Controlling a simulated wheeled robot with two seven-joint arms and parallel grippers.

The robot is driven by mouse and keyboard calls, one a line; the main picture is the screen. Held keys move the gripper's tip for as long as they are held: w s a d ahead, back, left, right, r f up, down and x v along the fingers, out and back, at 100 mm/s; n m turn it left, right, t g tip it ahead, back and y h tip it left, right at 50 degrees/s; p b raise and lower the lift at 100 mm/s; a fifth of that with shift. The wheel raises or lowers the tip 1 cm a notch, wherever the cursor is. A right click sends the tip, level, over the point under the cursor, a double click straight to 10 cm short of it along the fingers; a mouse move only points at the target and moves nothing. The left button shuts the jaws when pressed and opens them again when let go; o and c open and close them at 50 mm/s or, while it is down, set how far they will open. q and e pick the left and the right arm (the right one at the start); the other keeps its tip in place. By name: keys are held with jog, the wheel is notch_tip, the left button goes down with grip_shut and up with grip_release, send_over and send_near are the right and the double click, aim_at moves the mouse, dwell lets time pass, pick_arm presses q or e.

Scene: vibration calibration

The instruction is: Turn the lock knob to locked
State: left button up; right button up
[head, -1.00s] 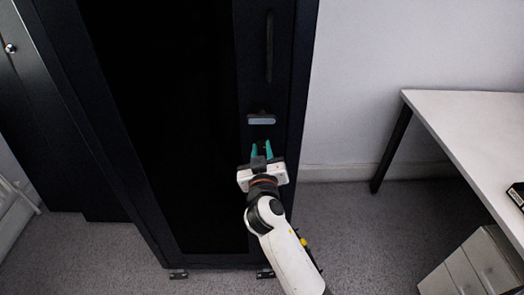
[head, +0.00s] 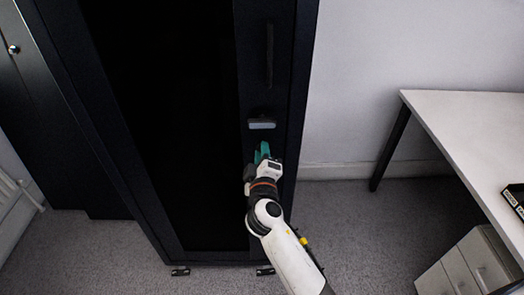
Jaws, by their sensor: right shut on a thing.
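A tall black cabinet (head: 165,130) with a dark door panel fills the left half of the head view. Its right-hand frame carries a long dark vertical handle (head: 269,55) and, below it, a short grey bar-shaped piece (head: 262,124). My right gripper (head: 262,150) is at the frame just below this grey piece, apart from it in the picture. Its teal fingers appear nearly edge-on, one over the other. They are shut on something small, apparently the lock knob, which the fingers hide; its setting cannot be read. My left gripper is out of view.
A white desk (head: 465,125) with dark legs stands at the right, with a white drawer unit (head: 470,265) beneath it and a black item (head: 516,197) on top. Grey carpet and a bare white wall lie between cabinet and desk.

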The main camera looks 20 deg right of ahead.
jog(key=shift+n+p, duration=1.75)
jog(key=shift+n, duration=2.35)
jog(key=o, duration=1)
jog(key=shift+f, duration=0.1)
jog(key=b+v, duration=0.1)
jog(key=v, duration=1.1)
jog(key=shift+b, duration=0.4)
